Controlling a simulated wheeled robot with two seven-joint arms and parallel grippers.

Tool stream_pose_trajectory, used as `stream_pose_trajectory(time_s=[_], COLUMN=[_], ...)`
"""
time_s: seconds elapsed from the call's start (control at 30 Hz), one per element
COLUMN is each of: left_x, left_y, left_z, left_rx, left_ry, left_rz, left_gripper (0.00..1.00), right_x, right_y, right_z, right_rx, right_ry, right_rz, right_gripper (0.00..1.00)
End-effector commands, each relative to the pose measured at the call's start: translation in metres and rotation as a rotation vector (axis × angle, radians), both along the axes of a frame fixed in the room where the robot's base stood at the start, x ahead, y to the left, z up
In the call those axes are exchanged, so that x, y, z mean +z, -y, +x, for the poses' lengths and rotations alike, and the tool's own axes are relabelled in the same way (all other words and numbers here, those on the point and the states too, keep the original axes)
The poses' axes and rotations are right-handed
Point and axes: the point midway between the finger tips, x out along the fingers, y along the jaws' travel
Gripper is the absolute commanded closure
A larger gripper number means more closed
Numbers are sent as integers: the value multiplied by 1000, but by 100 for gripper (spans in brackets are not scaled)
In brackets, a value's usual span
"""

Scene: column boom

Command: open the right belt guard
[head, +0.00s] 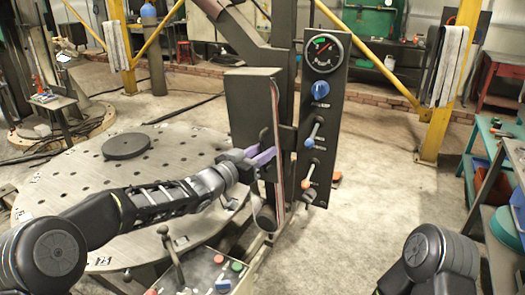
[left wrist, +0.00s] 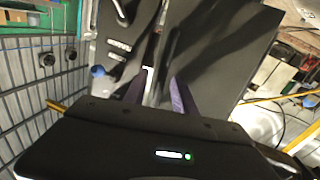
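The belt guard is a tall dark grey panel (head: 250,108) on the column in the head view. A narrow gap with a reddish inside shows along its right edge, and a dark handle-like piece (head: 267,136) sits low near that edge. My left gripper (head: 262,157) has purple fingers at the lower right part of the guard. In the left wrist view the fingers (left wrist: 158,92) stand apart with the dark panel (left wrist: 220,45) and an edge beyond them. I cannot tell whether they touch it. My right gripper is not in view.
A control panel (head: 325,110) with a gauge, a blue knob and levers stands just right of the guard. A round perforated table (head: 85,175) is at left. A button box (head: 205,277) is in front. Yellow posts and benches stand behind and at right; the floor at centre right is clear.

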Motion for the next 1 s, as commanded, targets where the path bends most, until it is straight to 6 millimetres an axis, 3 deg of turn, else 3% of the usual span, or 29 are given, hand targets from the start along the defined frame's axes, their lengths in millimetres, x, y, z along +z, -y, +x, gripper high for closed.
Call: stream_pose_trajectory(time_s=[0.13, 0.53, 1.0], left_x=[0, 0, 0], left_y=[0, 0, 0], left_z=[0, 0, 0], left_rx=[0, 0, 0], left_ry=[0, 0, 0], left_rz=[0, 0, 0], left_gripper=[68, 100, 100], right_x=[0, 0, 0], right_y=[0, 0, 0], right_z=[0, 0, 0], right_rx=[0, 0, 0], right_ry=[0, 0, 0], right_rz=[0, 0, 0], right_gripper=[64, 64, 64])
